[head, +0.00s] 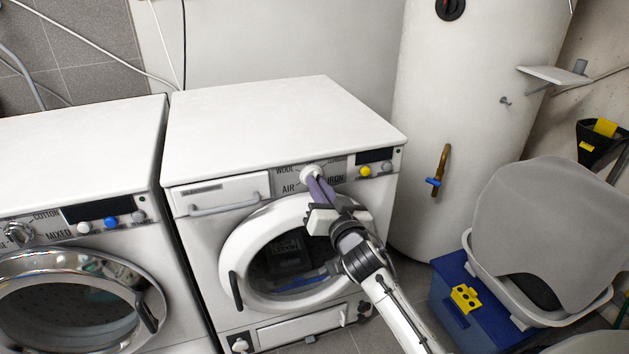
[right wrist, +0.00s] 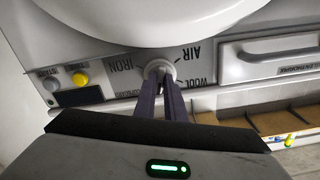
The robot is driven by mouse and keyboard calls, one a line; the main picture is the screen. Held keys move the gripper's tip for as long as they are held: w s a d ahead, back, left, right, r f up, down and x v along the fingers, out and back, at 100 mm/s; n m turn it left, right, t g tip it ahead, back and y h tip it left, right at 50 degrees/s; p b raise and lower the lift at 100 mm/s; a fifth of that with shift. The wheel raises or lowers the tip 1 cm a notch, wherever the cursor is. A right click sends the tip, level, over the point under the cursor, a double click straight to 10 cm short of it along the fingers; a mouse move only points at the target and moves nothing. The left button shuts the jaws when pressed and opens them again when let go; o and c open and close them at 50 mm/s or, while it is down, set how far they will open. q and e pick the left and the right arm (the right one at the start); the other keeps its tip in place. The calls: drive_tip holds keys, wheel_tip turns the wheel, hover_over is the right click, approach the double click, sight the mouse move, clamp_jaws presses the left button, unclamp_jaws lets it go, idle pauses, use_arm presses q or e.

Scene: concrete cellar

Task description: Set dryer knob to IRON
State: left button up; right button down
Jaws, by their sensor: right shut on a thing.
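The dryer (head: 275,115) is the white machine on the right in the head view. Its round white knob (head: 309,172) sits on a grey panel with WOOL at upper left, AIR at lower left, IRON at lower right and a partly hidden label at upper right. My right gripper (head: 318,184) reaches up from the lower right and is shut on the knob. In the right wrist view, the two dark fingers (right wrist: 161,85) close on the knob (right wrist: 157,68), with IRON left of it and AIR and WOOL right. I cannot tell where the knob's pointer faces. My left gripper is out of view.
A yellow button (head: 365,171) and a dark display sit right of the knob. The round dryer door (head: 236,245) is below, behind my right arm. A washing machine (head: 75,140) stands at left, a white tank (head: 480,110) at back right, and a blue box (head: 455,300) at right.

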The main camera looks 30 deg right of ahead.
drive_tip(key=shift+w+r+m, duration=0.1)
drive_tip(key=shift+r+m, duration=0.1)
drive_tip(key=shift+m, duration=0.3)
drive_tip(key=m+p, duration=0.1)
drive_tip(key=m, duration=0.2)
drive_tip(key=shift+r, duration=0.2)
drive_tip(key=shift+d+f+m+p, duration=0.1)
drive_tip(key=shift+m+p, duration=0.25)
drive_tip(key=shift+m, duration=0.45)
